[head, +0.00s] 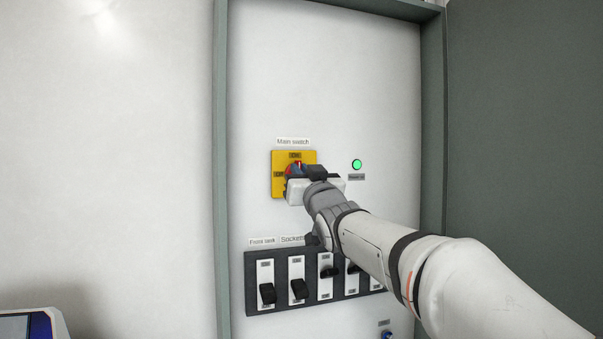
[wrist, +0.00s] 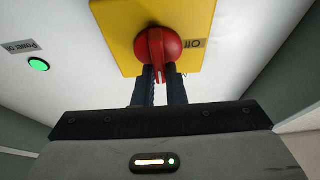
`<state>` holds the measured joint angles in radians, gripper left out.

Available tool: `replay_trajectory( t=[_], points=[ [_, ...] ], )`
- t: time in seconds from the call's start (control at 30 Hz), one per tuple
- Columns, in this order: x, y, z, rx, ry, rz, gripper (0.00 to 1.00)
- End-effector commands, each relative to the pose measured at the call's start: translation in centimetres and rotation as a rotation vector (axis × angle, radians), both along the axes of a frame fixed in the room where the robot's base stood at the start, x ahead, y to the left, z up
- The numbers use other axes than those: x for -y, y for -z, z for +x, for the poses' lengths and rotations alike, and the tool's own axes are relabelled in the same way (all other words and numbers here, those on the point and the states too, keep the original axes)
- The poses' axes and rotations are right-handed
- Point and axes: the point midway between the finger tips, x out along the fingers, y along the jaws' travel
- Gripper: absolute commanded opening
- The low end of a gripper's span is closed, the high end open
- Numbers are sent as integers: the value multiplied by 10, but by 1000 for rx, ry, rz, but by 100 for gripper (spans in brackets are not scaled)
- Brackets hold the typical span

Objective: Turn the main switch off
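The main switch is a red rotary knob (wrist: 158,45) on a yellow plate (head: 280,158) under a "Main switch" label. The plate also fills the top of the wrist view (wrist: 120,20), where an upside-down OFF mark shows at the knob's right. The knob's red grip points down in the wrist view, toward my gripper's body. My gripper (wrist: 160,78) has its two dark fingers on either side of this grip, with little or no gap visible. In the head view my gripper (head: 295,172) covers much of the knob.
A green lamp (head: 357,164) glows right of the switch, above a small label. Below is a dark panel (head: 281,281) with several black toggles, partly behind my arm. A blue item (head: 387,334) sits lower right. Grey-green frame edges (head: 222,170) border the white board.

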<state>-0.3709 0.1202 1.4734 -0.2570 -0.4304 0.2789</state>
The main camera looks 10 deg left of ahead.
Motion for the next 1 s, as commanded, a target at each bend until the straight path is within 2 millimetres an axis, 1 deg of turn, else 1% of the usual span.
replay_trajectory(
  t=[0.03, 0.1, 0.37, 0.57, 0.77, 1.0],
  points=[
    [0, 0, 0, 0, 0, 0, 6],
    [0, 0, 0, 0, 0, 0, 0],
    [0, 0, 0, 1, 0, -2, 0],
    [0, -1, 0, 21, -1, -37, 0],
    [-1, -1, 0, 72, -1, -137, 0],
    [-2, -2, 0, 169, 0, -324, 0]
  ],
)
